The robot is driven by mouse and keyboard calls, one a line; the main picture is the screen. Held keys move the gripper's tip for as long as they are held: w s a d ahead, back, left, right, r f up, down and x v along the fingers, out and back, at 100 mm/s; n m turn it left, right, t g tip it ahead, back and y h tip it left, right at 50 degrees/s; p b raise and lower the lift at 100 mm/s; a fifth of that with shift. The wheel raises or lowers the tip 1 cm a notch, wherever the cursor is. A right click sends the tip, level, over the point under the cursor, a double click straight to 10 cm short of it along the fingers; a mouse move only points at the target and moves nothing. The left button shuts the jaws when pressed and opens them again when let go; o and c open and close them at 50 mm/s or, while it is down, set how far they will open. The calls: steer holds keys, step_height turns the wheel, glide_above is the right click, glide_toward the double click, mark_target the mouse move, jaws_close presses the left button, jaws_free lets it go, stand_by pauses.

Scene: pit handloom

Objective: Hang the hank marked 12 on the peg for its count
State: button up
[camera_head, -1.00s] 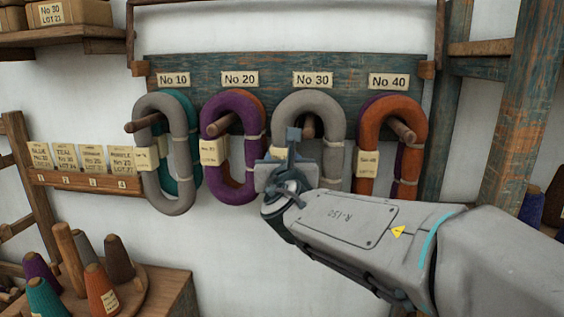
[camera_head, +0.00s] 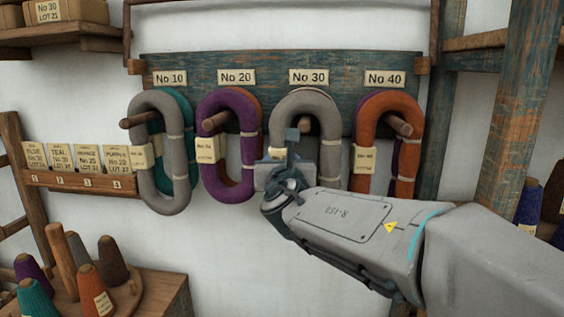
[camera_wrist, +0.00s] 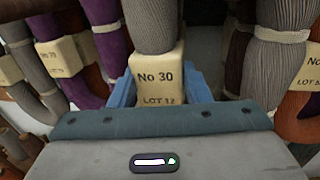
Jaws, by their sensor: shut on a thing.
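A grey hank (camera_head: 324,104) is at the peg board under the No 30 label (camera_head: 309,76). Its tag, reading No 30 LOT 12 (camera_wrist: 159,88), faces me in the wrist view. My gripper (camera_head: 291,150) is shut on this hank around its tagged lower part, with blue fingers on both sides of the tag (camera_wrist: 160,92). The hank hangs upright in front of the board. The No 30 peg is largely hidden by the hank and gripper, so I cannot tell how far the loop is over it.
Other hanks hang close by: grey (camera_head: 146,188) and teal under No 10, purple (camera_head: 207,165) under No 20, orange (camera_head: 412,150) under No 40. A labelled card rack (camera_head: 80,183) is at left. Cones (camera_head: 97,290) stand on a wooden stand below. A wooden post (camera_head: 510,120) rises at right.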

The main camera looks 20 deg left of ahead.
steer(key=shift+a+f, duration=0.1)
steer(key=shift+f, duration=0.6)
steer(key=o, duration=0.8)
steer(key=shift+c, duration=0.2)
steer(key=o, duration=0.4)
steer(key=shift+w+a, duration=0.1)
steer(key=shift+a, duration=0.25)
steer(key=shift+d+r, duration=0.2)
steer(key=shift+d, duration=0.15)
steer(key=b+v, duration=0.3)
steer(key=v, duration=1)
steer(key=shift+s+r, duration=0.15)
steer(key=shift+s, duration=0.25)
